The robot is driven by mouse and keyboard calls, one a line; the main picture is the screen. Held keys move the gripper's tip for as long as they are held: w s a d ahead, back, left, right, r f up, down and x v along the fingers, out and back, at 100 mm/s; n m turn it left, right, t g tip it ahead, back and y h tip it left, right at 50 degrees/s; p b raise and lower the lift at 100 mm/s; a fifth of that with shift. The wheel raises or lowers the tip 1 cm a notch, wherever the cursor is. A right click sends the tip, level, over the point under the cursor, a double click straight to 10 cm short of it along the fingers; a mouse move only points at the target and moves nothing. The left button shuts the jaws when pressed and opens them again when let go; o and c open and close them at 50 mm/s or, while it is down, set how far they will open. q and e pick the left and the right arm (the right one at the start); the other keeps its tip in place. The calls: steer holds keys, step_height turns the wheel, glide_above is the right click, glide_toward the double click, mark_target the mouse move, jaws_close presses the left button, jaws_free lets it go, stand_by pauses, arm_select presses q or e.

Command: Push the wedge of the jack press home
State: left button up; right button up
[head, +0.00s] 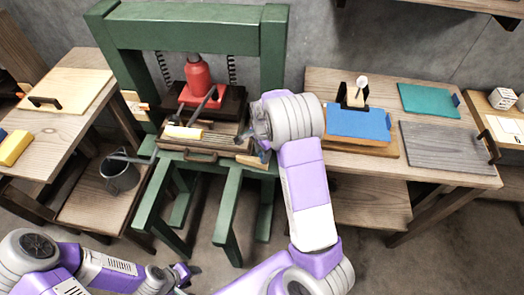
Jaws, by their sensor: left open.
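The jack press (190,30) is a green frame with a red jack (199,80) standing under its top beam. A dark lever slants down in front of the jack. A light wooden bar (183,132) lies on the press bed, left of centre. A small tan wedge-like piece (248,161) lies at the bed's front right edge, beside my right gripper (257,150). My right wrist hides part of the bed there, and I cannot tell whether the fingers touch the piece. My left gripper (187,274) is open and empty, low in front of the press.
The right table (440,184) carries a blue slab (358,123), a teal board (428,100) and a grey board (450,146). The left table (50,131) holds a wooden board and a yellow block (14,148).

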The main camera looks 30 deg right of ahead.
steer(key=o, duration=0.4)
steer(key=shift+w+a, duration=0.2)
steer(key=shift+s, duration=0.1)
steer(key=shift+d, duration=0.1)
step_height(320, 180, up, 8)
steer(key=p, duration=0.2)
steer(key=shift+f+p, duration=0.2)
steer(key=shift+p, duration=0.1)
